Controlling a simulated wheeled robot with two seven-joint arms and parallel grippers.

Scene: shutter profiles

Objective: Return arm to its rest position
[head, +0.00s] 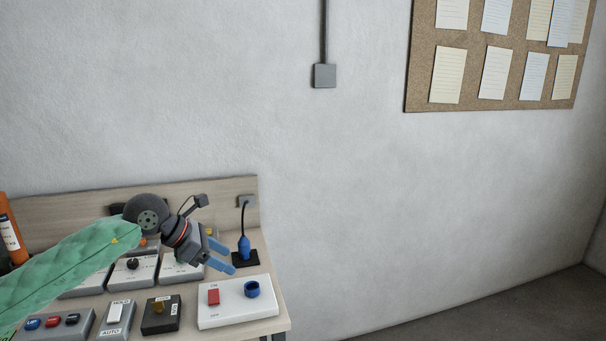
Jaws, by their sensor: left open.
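My left arm, in a green quilted sleeve (70,262), comes in from the left in the head view. My left gripper (233,258) has blue fingertips that stand apart. It is open and nothing shows between the fingers. It hangs over the right part of the bench, above the white panel with a red switch and a blue ring (237,312). My right gripper is not in view.
The floor (520,310) at right is clear.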

